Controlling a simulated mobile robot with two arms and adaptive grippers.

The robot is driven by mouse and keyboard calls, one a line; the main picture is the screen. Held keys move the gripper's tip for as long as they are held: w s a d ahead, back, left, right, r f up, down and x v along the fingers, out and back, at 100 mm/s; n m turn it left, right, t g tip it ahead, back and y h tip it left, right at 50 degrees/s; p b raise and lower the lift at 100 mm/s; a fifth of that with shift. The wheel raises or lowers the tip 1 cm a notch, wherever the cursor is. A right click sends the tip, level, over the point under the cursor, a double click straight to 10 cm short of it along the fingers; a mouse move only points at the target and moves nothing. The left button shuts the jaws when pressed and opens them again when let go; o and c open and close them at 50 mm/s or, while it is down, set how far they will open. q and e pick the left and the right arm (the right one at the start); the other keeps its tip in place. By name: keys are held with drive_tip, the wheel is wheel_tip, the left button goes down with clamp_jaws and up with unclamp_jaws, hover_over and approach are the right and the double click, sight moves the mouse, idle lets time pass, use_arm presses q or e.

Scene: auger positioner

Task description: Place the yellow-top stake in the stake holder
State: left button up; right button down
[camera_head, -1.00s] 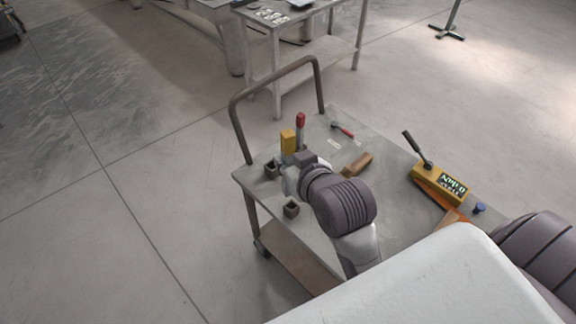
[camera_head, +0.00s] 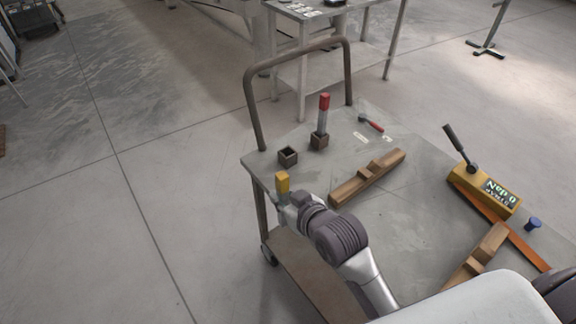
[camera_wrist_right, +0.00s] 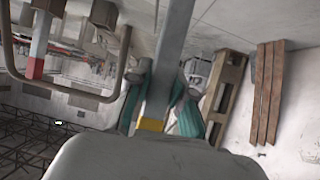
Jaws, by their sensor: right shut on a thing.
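The yellow-top stake (camera_head: 283,182) is in my right gripper (camera_head: 288,203), at the left edge of the cart. In the right wrist view its grey shaft (camera_wrist_right: 172,50) runs between the teal fingers of my right gripper (camera_wrist_right: 160,108), with its yellow end (camera_wrist_right: 151,124) near the palm. A small square stake holder (camera_head: 288,157) on the cart stands empty, beyond the gripper. Another holder (camera_head: 319,143) has the red-top stake (camera_head: 324,108) upright in it. The stake's lower end is hidden in the head view. My left gripper is not in view.
The grey cart top (camera_head: 400,215) carries a wooden block piece (camera_head: 367,178), a red-handled tool (camera_head: 372,124), a yellow box with a display and lever (camera_head: 484,190), and a blue knob (camera_head: 533,223). The cart handle (camera_head: 255,110) rises at the back.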

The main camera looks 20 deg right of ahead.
drive_tip(key=w+d+r, duration=0.3)
drive_tip(key=w, duration=0.4)
drive_tip(key=w+d+r+y+b, duration=0.1)
drive_tip(key=w+d+r, duration=0.1)
drive_tip(key=w, duration=0.5)
drive_tip(key=w+d+r, duration=0.3)
drive_tip(key=w, duration=0.4)
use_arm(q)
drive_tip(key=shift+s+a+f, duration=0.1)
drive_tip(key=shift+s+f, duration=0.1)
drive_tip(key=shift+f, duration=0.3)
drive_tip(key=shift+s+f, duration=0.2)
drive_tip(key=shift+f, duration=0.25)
use_arm(e)
wheel_tip(320, 180, down, 9)
drive_tip(key=shift+a+n, duration=0.15)
drive_tip(key=shift+n, duration=0.25)
drive_tip(key=c, duration=1)
unclamp_jaws()
drive_tip(key=shift+f, duration=0.1)
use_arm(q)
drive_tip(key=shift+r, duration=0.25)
use_arm(e)
drive_tip(key=v, duration=1.2)
drive_tip(key=shift+r, duration=0.3)
